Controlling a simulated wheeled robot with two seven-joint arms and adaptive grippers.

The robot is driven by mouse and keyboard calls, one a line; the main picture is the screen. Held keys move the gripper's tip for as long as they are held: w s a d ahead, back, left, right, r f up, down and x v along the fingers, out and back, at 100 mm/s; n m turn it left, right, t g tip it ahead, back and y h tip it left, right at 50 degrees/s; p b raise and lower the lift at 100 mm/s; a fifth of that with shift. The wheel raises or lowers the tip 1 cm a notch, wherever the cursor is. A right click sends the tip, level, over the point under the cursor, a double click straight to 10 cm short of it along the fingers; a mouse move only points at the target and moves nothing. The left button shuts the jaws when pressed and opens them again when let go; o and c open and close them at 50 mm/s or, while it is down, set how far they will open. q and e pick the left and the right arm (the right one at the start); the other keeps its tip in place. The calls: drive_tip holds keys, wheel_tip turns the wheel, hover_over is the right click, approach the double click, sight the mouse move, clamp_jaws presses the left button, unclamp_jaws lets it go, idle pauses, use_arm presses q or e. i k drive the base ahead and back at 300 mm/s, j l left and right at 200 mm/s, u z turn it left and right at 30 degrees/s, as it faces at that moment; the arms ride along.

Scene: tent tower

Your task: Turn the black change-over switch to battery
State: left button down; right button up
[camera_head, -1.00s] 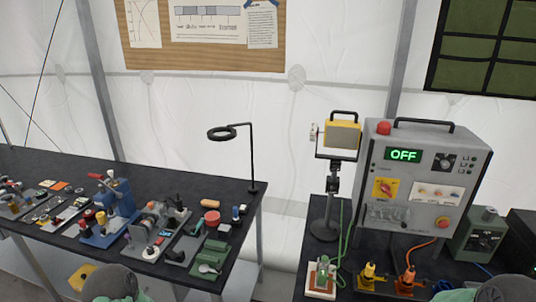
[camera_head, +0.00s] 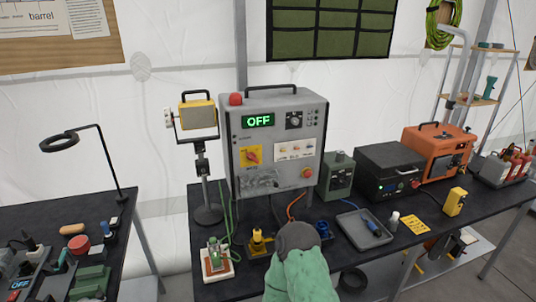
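A grey control box (camera_head: 275,145) stands at the back of the right table, with a green-lit display (camera_head: 258,121) reading OFF. A black rotary switch (camera_head: 294,120) is on its front, right of the display; its pointer and labels are too small to read. A red rotary knob on a yellow plate (camera_head: 251,155) is lower left of it. A green arm part of mine with a dark rounded end rises from the bottom, in front of the box and over the table. No fingers show, and neither gripper is in view.
A yellow lamp (camera_head: 197,115) on a stand is left of the box. A green box (camera_head: 338,177), a black case (camera_head: 390,170) and an orange unit (camera_head: 438,150) stand to the right. A grey tray (camera_head: 364,230) and small fixtures line the table front.

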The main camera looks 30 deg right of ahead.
sight(341, 179)
drive_tip(key=z, duration=1.6)
drive_tip(key=i+l+u, duration=0.2)
drive_tip(key=u, duration=0.3)
drive_tip(key=i+l+u, duration=0.1)
drive_tip(key=l+u, duration=0.35)
